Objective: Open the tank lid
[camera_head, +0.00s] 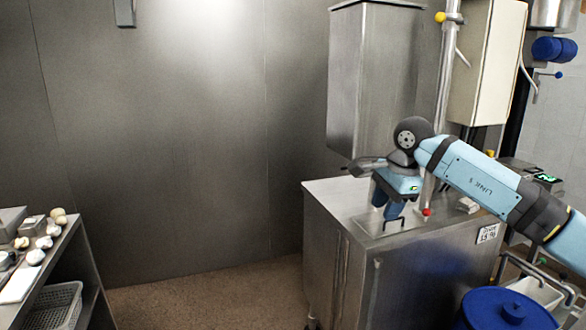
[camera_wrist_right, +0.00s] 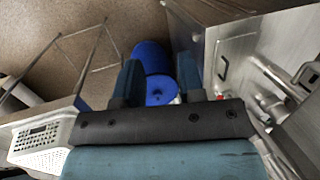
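The tank (camera_head: 400,280) is a steel box on the right in the head view. Its lid (camera_head: 365,222) is a flat plate lying shut on top, with a small dark handle (camera_head: 394,224). My right gripper (camera_head: 386,208) is above the lid, its blue fingers pointing down close to the handle; I cannot tell if they touch it. In the right wrist view the fingers of my right gripper (camera_wrist_right: 158,82) are apart with nothing held between them. The handle (camera_wrist_right: 222,67) shows there to the right of the fingers, apart from them. My left gripper is not in view.
A steel column housing (camera_head: 372,80) and a pipe (camera_head: 445,80) rise behind the tank. A blue drum (camera_head: 508,312) stands at front right. A shelf (camera_head: 50,262) with small items and a perforated basket (camera_head: 52,305) is at left. The floor between is clear.

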